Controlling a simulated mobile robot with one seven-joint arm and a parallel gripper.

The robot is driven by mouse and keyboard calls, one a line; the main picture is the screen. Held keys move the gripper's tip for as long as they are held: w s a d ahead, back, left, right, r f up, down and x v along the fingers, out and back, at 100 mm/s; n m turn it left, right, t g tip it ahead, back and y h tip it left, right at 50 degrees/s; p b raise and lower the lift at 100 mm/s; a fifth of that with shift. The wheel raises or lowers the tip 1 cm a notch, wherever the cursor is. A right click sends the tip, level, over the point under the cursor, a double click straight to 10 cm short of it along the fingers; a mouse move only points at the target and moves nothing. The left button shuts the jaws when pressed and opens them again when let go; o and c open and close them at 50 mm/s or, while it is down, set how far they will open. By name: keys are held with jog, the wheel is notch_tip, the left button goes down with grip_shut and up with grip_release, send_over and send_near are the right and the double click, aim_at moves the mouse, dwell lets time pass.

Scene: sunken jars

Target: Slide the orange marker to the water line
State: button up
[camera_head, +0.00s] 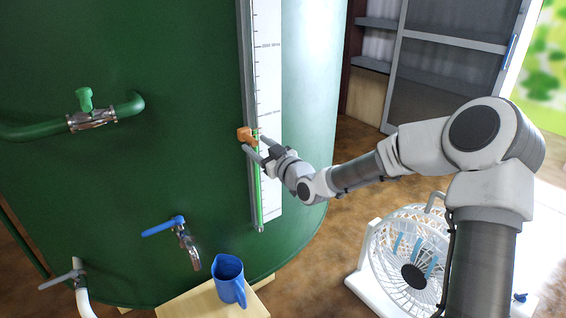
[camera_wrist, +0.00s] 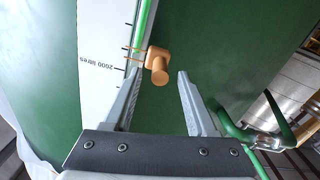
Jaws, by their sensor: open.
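The orange marker (camera_head: 246,134) sits on the upright sight gauge of the green tank, a little below a printed scale label. In the wrist view the marker (camera_wrist: 158,62) shows a round knob, near the "2000 litres" print, which appears upside down. A green column (camera_head: 259,200) fills the lower part of the gauge tube; its top is near the marker, but the exact level is hard to tell. My gripper (camera_head: 254,144) is open at the marker. In the wrist view its fingers (camera_wrist: 160,75) stand either side of the knob, with gaps, not visibly touching it.
The white scale strip (camera_head: 268,80) runs beside the gauge on the tank (camera_head: 180,60). A green-handled valve (camera_head: 88,115), a blue-handled tap (camera_head: 180,235) and a blue jug (camera_head: 229,280) on a wooden stand are to the left. A white fan (camera_head: 400,265) stands on the floor below my arm.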

jog(key=p+v, duration=0.2)
jog(key=v, duration=1.2)
jog(key=shift+s+d, duration=0.2)
jog(key=shift+s, duration=0.1)
